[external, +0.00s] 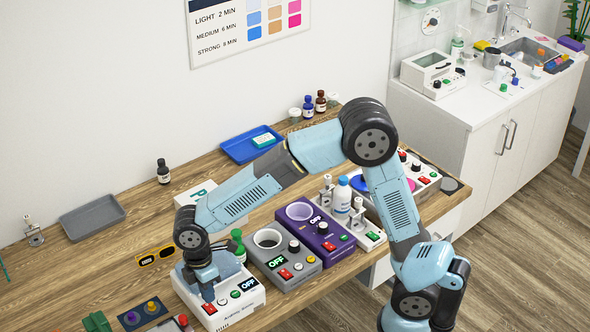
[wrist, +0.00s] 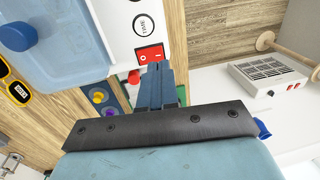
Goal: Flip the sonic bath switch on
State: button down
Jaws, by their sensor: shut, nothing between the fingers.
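The sonic bath, a white unit (external: 232,312) with a bluish tub and lid, stands at the front left of the bench in the external view. Its red rocker switch (external: 209,309) is at the front left corner of its panel. In the wrist view the red switch (wrist: 150,54) shows O and I marks; which side is pressed I cannot tell. A dark display (external: 248,284) on the panel reads OFF. My gripper (external: 208,294) points down over the panel by the switch. In the wrist view my gripper (wrist: 157,72) is shut and empty, its tips at the switch's edge; contact is unclear.
A grey unit (external: 300,273) and a purple unit (external: 322,240) stand close on the right. A panel with colored knobs (external: 142,314) lies to the left, yellow-framed glasses (external: 156,256) behind.

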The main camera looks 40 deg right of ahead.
aim_at(212, 309)
jog(key=shift+s+f, duration=0.2)
jog(key=shift+f, duration=1.55)
jog(key=shift+s+f, duration=0.1)
jog(key=shift+f, duration=0.1)
jog(key=shift+w+r, duration=0.2)
jog(key=shift+w, duration=0.6)
jog(key=shift+r, duration=0.15)
jog(key=shift+w+r, duration=0.1)
jog(key=shift+r, duration=0.25)
notch_tip(212, 309, up, 13)
jog(key=w, duration=0.1)
jog(key=shift+w, duration=0.3)
jog(key=shift+f, duration=0.1)
